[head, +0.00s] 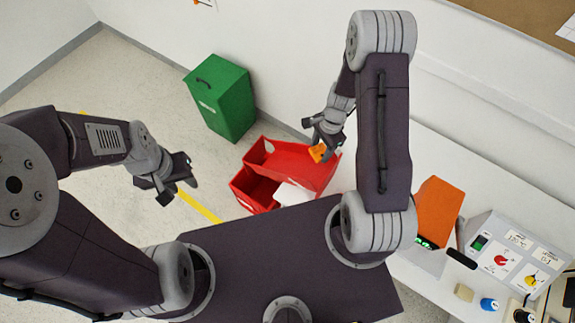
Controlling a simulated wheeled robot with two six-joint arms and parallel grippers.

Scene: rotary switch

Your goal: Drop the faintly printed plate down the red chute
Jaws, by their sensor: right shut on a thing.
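My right gripper (318,140) is shut on a small orange plate (318,153). It holds the plate over the upper right part of the red chute (297,168). Any print on the plate is too small to read. The red chute stands on the floor, with an open red bin section at its lower left. My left gripper (178,181) is empty, with its fingers apart, over the floor left of the chute.
A green bin (221,97) stands against the wall behind the chute. A white bench at right carries an orange sloped box (438,208), a switch panel (508,255) and small blocks. A white object (293,194) lies at the chute's front.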

